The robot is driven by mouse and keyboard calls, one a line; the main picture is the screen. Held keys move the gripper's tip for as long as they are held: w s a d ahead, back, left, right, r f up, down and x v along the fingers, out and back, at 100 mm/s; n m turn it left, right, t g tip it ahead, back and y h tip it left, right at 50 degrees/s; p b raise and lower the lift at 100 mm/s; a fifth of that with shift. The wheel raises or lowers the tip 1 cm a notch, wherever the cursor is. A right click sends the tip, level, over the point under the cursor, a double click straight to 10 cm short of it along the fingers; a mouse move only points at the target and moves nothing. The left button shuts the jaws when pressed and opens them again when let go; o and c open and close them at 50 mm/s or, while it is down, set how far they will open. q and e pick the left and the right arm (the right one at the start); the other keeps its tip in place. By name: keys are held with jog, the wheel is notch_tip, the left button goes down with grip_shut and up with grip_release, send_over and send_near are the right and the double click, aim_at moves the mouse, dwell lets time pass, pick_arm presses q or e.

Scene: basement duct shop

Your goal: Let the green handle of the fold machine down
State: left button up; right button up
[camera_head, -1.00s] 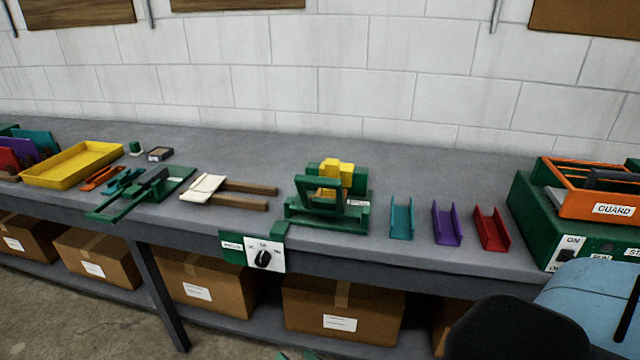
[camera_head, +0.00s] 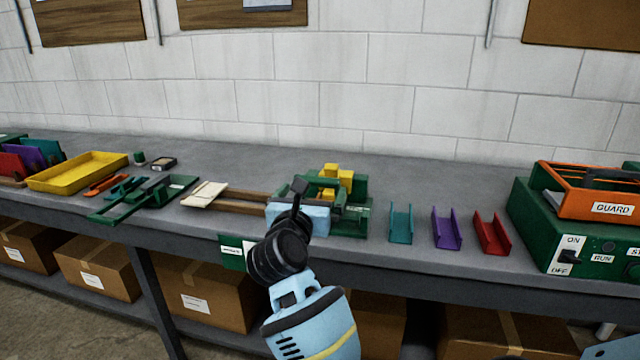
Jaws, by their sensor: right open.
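The green fold machine (camera_head: 357,222) stands near the front edge of the bench, with yellow blocks (camera_head: 338,176) at its back. Its green handle (camera_head: 318,181) shows only in part, as a raised green bar in front of the yellow blocks. My right gripper (camera_head: 319,197) is in front of the machine, open, with its dark fingers reaching toward the handle. The gripper's light blue body hides the lower left of the machine and handle. I cannot tell whether a finger touches the handle. My left gripper is not in view.
A wooden-handled tool (camera_head: 232,199) lies just left of my gripper. Teal (camera_head: 401,223), purple (camera_head: 446,228) and red (camera_head: 491,231) channels stand to the right. A green machine with an orange guard (camera_head: 590,195) is at far right. My right arm hides the dial panel on the bench edge.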

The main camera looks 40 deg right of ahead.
aim_at(318, 178)
jog(key=shift+w+r, duration=0.1)
jog(key=shift+w, duration=0.1)
jog(key=shift+w+d, duration=0.4)
jog(key=x, duration=0.5)
jog(key=shift+w+d, duration=0.4)
jog(key=shift+d, duration=0.05)
jog(key=shift+w+d, duration=0.15)
jog(key=shift+d, duration=0.05)
